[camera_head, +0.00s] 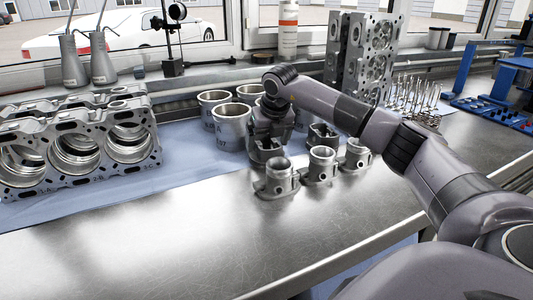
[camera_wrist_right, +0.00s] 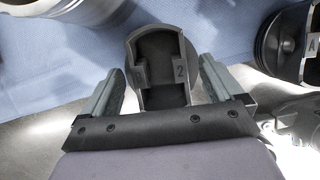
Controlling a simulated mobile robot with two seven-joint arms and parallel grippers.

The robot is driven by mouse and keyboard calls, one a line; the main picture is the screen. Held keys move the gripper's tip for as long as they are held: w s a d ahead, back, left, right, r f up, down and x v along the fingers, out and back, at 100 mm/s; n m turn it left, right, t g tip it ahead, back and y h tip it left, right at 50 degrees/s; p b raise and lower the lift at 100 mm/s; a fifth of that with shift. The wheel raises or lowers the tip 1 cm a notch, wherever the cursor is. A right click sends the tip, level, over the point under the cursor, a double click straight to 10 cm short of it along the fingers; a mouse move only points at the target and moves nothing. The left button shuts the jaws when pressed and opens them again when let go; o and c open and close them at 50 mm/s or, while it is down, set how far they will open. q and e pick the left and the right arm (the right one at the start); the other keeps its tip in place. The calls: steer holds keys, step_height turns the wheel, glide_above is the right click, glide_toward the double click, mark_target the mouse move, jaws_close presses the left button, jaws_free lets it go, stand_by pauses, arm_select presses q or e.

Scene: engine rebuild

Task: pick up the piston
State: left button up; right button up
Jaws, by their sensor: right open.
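My right gripper (camera_head: 265,150) is low over the bench, between the silver cups at the back and the small metal parts in front. In the right wrist view the gripper (camera_wrist_right: 160,78) is open, with a grey, hollow, round-topped part marked 2 (camera_wrist_right: 160,45) between its fingers. A gap shows on each side of that part. I cannot tell for sure whether it is the piston. A ringed, hollow round part tagged A (camera_wrist_right: 290,45) lies to its right, apart from the fingers. My left gripper is not in view.
Silver cups (camera_head: 232,125) stand behind the gripper. Small silver parts (camera_head: 278,177) (camera_head: 321,166) stand close in front. An engine block (camera_head: 75,150) lies at left on the blue cloth (camera_head: 185,150). A tall cylinder head (camera_head: 365,55) stands behind. The front bench (camera_head: 180,235) is bare.

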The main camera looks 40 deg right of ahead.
steer(key=c, duration=1.2)
steer(key=shift+c, duration=1.4)
steer(key=shift+r, duration=0.15)
